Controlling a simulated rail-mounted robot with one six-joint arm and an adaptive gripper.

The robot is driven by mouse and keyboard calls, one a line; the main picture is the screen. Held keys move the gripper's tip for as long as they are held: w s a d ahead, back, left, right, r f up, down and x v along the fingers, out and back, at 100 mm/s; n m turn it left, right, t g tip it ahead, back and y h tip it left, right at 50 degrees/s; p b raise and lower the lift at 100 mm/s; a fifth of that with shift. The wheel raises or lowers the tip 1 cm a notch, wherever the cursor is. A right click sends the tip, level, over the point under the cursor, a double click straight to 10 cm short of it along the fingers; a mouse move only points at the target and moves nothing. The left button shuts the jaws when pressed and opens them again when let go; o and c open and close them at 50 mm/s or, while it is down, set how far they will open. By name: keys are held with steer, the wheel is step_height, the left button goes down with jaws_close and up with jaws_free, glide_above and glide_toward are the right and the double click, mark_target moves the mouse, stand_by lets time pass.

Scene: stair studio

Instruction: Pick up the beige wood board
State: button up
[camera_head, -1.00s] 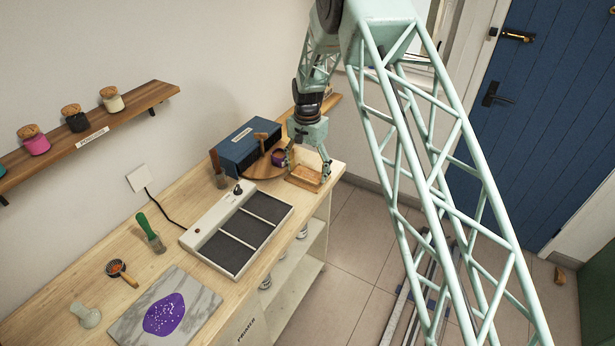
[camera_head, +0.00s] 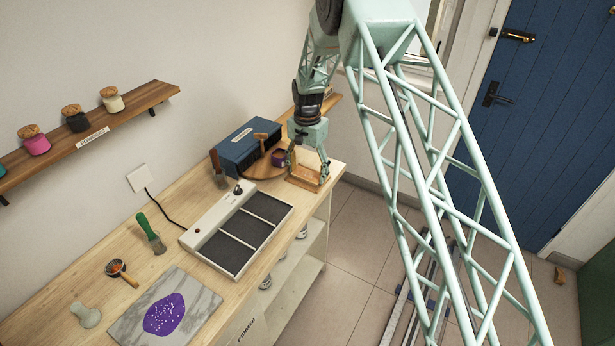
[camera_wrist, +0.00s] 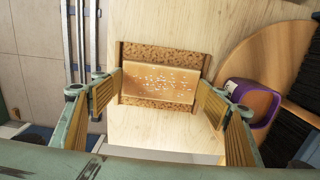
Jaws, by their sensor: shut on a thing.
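The beige wood board (camera_wrist: 160,82), a tan rectangle with pale flecks, spans between the fingertips of my gripper (camera_wrist: 163,92) in the wrist view. My gripper is shut on it, one finger at each short end. A brown cork-like surface (camera_wrist: 160,52) shows behind the board, along its far and near edges. In the head view my gripper (camera_head: 307,168) is at the far right end of the workbench. The board is small there and partly covered by the fingers, and its exact height above the brown piece is hard to tell.
The workbench (camera_head: 150,228) has a blue box (camera_head: 247,148), a round wooden board (camera_head: 262,168) and a purple container (camera_wrist: 250,95) close to my gripper. A white tray unit (camera_head: 238,228) stands nearer. The bench edge and floor rails (camera_wrist: 80,40) lie beside the gripper.

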mark_target(308, 174)
steer(key=shift+r, duration=0.2)
steer(key=shift+r, duration=1.55)
steer(key=s+d+b, duration=0.1)
steer(key=s+d, duration=0.1)
steer(key=s, duration=0.5)
steer(key=s+d+r+b, duration=0.1)
steer(key=s, duration=0.7)
steer(key=shift+s+d+r, duration=0.25)
steer(key=shift+s+d, duration=0.05)
steer(key=shift+d, duration=0.05)
